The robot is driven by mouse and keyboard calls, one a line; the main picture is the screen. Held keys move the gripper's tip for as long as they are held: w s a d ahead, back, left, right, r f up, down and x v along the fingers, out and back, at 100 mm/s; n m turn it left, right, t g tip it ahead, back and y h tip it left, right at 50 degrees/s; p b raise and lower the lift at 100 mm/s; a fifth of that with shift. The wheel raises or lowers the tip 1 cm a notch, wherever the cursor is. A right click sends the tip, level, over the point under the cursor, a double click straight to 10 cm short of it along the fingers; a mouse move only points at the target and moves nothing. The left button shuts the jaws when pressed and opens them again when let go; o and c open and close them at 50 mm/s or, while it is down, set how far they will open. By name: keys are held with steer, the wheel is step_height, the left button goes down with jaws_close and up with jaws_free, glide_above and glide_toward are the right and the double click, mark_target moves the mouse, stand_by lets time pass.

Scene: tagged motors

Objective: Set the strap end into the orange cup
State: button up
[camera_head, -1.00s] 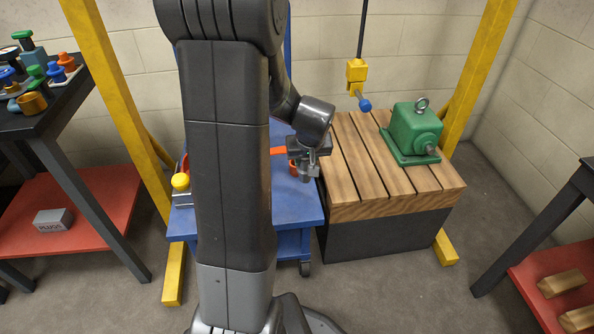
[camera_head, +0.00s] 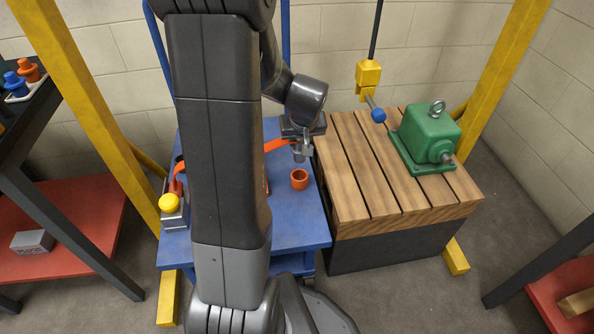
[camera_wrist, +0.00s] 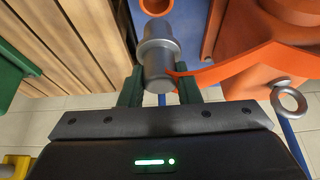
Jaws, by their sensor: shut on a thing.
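My gripper (camera_head: 300,140) is shut on the grey metal strap end (camera_wrist: 158,52), holding it above the blue cart. The orange strap (camera_head: 276,145) runs from the strap end to the left, behind my arm; it also shows in the wrist view (camera_wrist: 240,62). The orange cup (camera_head: 299,180) stands on the blue cart top, just below and in front of the strap end in the head view. In the wrist view the cup (camera_wrist: 155,6) is at the top edge, beyond the tip of the strap end. The strap end is apart from the cup.
The blue cart (camera_head: 300,232) also bears a grey block with a yellow knob (camera_head: 169,203). To the right is a slatted wooden bench (camera_head: 350,185) with a green motor (camera_head: 430,137). A yellow hoist block with a blue ball (camera_head: 378,116) hangs over it.

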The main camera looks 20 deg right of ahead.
mark_target(300, 162)
step_height(300, 162, down, 10)
steer(key=b, duration=0.4)
steer(key=shift+f+b, duration=0.35)
steer(key=shift+b, duration=0.2)
steer(key=o, duration=1.1)
steer(key=shift+r, duration=0.1)
steer(key=shift+r+p, duration=0.5)
steer(key=shift+p, duration=0.2)
steer(key=p+v, duration=0.3)
steer(key=v, duration=0.8)
steer(key=shift+s+a+r+p, duration=0.1)
steer(key=shift+s+r+p, duration=0.15)
steer(key=shift+p, duration=0.1)
